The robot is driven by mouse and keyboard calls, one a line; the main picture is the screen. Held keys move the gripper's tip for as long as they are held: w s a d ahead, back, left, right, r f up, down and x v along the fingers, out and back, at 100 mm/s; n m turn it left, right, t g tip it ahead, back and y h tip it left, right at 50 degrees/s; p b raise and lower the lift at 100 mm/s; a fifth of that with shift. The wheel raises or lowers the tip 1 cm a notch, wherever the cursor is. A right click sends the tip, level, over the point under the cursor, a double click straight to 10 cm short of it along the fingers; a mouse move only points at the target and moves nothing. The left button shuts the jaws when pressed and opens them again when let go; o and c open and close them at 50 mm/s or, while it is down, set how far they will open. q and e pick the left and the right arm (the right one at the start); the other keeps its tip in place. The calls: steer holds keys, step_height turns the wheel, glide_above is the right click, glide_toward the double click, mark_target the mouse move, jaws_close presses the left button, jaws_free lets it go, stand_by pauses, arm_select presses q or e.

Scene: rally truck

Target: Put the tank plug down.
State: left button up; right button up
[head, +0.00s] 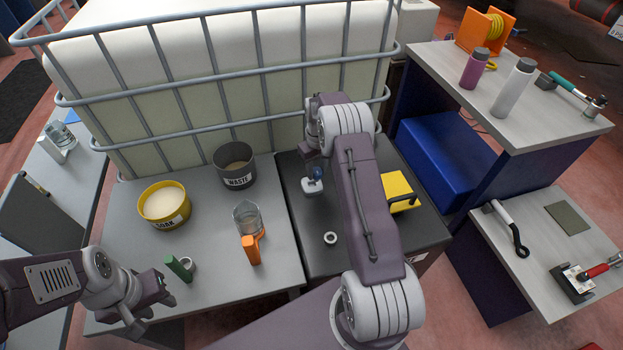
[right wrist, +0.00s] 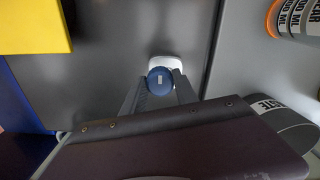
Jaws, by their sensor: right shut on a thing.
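The tank plug (right wrist: 160,80) has a round dark blue cap, with a pale white part showing just behind it. My right gripper (right wrist: 160,92) is shut on it, one finger on each side of the blue cap. In the head view the plug (head: 318,173) is over the dark grey top (head: 290,215), below my right arm. I cannot tell whether the pale part touches the surface. A small pale ring (head: 330,238) lies on the dark top, nearer the front. My left gripper (head: 150,303) is at the lower left, by the table's front edge; its jaw state is unclear.
A yellow block (head: 398,188) is right of my right arm. On the grey table are a WASTE pot (head: 236,178), a yellow SOAK bowl (head: 166,219), a clear jug with an orange handle (head: 250,248) and a green-handled item (head: 179,268). A caged white tank (head: 220,120) stands behind.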

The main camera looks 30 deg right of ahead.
steer(key=shift+w+a+f, duration=0.2)
steer(key=shift+w+f, duration=0.15)
steer(key=shift+w, duration=0.2)
steer(key=shift+w+a+f, duration=0.2)
steer(key=shift+w+f, duration=0.15)
steer(key=shift+w, duration=0.15)
step_height(320, 180, down, 4)
steer(key=shift+r+b, duration=0.2)
steer(key=shift+b, duration=0.15)
steer(key=shift+f, duration=0.2)
steer(key=o, duration=1)
steer(key=shift+f, duration=0.1)
